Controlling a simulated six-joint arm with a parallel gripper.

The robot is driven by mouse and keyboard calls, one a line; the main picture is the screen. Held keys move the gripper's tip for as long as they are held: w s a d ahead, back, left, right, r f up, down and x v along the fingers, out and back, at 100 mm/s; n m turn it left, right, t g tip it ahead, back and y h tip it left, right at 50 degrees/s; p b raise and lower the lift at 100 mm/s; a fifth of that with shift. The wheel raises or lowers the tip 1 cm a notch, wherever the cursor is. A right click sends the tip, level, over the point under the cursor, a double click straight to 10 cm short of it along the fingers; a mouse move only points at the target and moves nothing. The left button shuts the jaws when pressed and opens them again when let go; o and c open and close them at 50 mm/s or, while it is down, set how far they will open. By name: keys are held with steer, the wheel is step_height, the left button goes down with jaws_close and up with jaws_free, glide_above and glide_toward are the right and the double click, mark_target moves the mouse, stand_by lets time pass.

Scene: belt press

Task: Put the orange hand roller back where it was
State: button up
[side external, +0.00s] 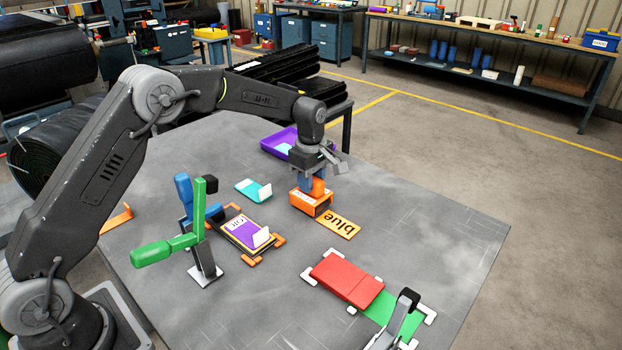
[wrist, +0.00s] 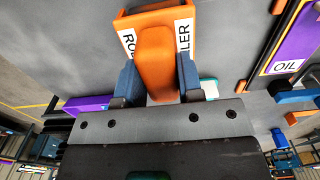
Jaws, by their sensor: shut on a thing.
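My gripper (side external: 314,180) points down near the middle of the grey table, with its blue finger pads closed on the orange hand roller (side external: 318,187). In the wrist view the roller's orange handle (wrist: 155,62) sits between the two pads of my gripper (wrist: 158,78). Directly below is an orange holder (side external: 318,208) with a white label. The wrist view shows the holder (wrist: 150,15) with letters at both sides of the handle, the middle of the word hidden. The roller's lower end is hidden, so I cannot tell whether it rests in the holder or hangs just above it.
An orange plate reading "blue" (side external: 338,222) lies just in front of the holder. A purple tray (side external: 272,146) and a teal piece (side external: 250,187) lie behind and left. A green-handled lever clamp (side external: 165,250) stands left; a red block (side external: 346,279) lies front right.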

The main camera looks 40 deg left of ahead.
steer(key=shift+f, duration=0.55)
jaws_close()
steer(key=o, duration=0.6)
jaws_free()
steer(key=shift+f, duration=0.1)
steer(key=shift+o, duration=1.4)
steer(key=shift+r, duration=0.25)
